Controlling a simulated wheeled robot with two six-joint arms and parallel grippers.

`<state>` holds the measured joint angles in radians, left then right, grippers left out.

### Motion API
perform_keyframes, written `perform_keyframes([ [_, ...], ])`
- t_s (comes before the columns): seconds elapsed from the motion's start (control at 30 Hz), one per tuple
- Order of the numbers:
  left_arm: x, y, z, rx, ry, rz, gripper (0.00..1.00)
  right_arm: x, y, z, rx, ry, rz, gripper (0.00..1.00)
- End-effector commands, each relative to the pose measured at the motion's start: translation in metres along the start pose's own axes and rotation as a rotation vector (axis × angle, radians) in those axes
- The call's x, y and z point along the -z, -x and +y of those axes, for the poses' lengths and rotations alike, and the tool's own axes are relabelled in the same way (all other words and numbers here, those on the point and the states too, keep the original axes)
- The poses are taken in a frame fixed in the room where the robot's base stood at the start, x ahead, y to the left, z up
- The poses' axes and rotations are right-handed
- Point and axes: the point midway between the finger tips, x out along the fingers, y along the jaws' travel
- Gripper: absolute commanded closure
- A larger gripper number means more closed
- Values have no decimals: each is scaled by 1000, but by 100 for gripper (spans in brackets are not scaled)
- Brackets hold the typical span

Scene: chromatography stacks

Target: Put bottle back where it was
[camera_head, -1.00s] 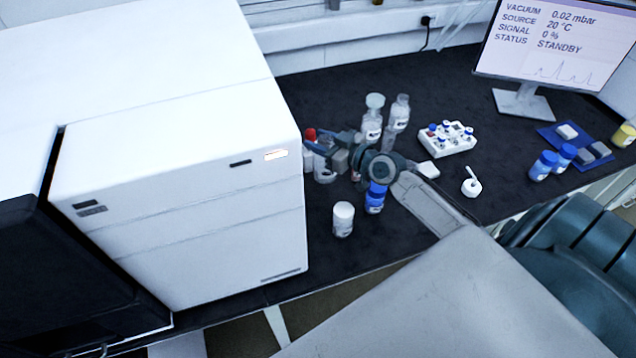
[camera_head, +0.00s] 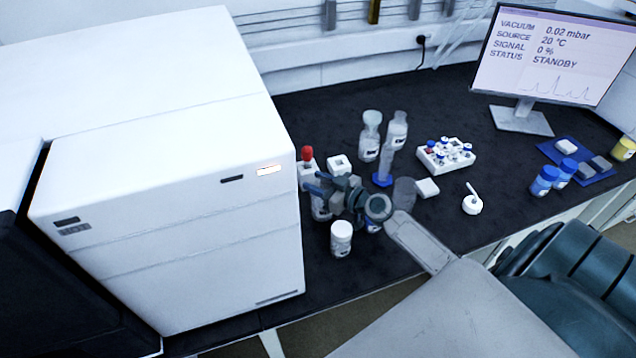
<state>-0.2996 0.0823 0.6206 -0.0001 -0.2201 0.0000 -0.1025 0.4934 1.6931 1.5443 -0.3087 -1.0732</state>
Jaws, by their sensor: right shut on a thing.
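My right gripper (camera_head: 322,188) reaches in from the right, left of the middle of the bench. Its fingers are around a clear or pale bottle (camera_head: 320,211) close to the white instrument. The gripper partly hides this bottle, and I cannot tell whether it touches the bench. A bottle with a red cap (camera_head: 307,154) stands just behind it. A white-capped bottle (camera_head: 341,238) stands in front of the gripper. My left gripper is not in view.
The large white instrument (camera_head: 170,190) fills the left. A white vial rack (camera_head: 446,156), a small white pot (camera_head: 472,203) and blue bottles (camera_head: 544,181) are to the right. The dark bench (camera_head: 500,175) between them is partly clear.

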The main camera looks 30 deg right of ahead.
Motion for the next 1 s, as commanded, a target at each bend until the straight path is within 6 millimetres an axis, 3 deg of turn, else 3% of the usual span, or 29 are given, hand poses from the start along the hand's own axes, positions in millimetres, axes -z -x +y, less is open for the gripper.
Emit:
perform_keyframes([
  [0.13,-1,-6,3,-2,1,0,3,-4,-1,0,0,0,1,100],
  [0.17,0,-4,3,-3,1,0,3,-3,0,0,0,0,0,59],
  [0.27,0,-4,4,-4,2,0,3,-2,0,0,0,0,0,41],
  [0.67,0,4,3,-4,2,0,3,3,1,0,0,0,0,41],
  [1.0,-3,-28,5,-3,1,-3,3,-5,56,0,3,5,-5,41],
])
